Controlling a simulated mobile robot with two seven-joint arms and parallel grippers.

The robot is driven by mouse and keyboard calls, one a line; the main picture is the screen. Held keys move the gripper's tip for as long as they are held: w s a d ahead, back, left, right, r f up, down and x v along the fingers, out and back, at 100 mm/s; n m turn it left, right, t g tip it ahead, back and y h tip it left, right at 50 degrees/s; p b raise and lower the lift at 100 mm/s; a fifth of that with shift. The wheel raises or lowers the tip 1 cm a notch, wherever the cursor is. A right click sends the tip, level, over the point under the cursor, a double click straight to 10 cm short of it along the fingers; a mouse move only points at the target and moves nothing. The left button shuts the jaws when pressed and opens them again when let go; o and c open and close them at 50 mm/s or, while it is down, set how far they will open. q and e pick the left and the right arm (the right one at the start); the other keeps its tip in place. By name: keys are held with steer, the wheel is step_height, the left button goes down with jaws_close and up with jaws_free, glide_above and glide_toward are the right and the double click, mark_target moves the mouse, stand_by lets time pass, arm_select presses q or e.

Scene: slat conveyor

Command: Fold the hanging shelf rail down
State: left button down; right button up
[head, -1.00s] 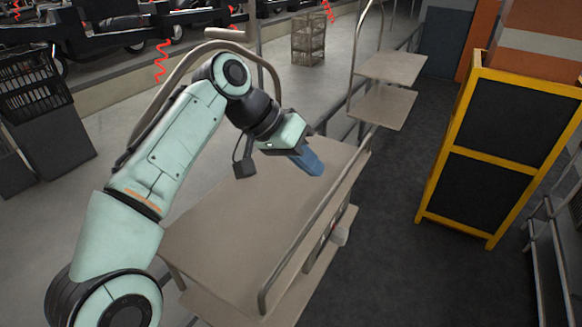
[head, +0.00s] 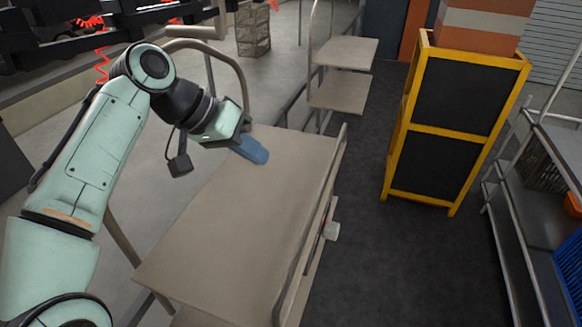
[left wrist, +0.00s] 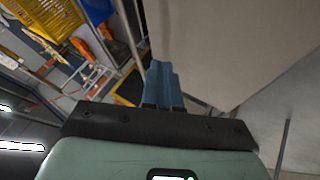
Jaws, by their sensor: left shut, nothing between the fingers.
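The cart's beige top shelf (head: 225,225) is bare. A grey-beige rail (head: 313,215) runs along the shelf's right edge, its bar a little above the shelf; I cannot tell exactly how far it is folded. My right gripper is out of view.
A second cart with two shelves (head: 340,92) stands beyond. A yellow-framed black cabinet (head: 445,120) stands to the right across a clear dark floor strip (head: 370,250). A metal rack (head: 510,215) is at the right edge. A curved handle (head: 235,65) rises at the shelf's far end.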

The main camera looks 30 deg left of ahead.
arm_select(q)
steer(key=b+x, duration=0.1)
steer(key=x, duration=0.8)
steer(key=shift+w+d+f+b, duration=0.1)
steer(key=shift+f+b, duration=0.2)
steer(key=shift+f, duration=0.1)
steer(key=shift+w+d+r+p, duration=0.15)
steer(key=shift+w+d, duration=0.05)
steer(key=shift+d, duration=0.45)
steer(key=shift+w+d+r+p, duration=0.1)
steer(key=shift+w+d+r, duration=0.1)
steer(key=shift+d, duration=0.45)
steer(key=shift+w+d+r+p, duration=0.15)
steer(key=shift+d, duration=0.45)
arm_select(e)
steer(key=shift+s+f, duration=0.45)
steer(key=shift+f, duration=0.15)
arm_select(q)
steer(key=shift+s, duration=0.15)
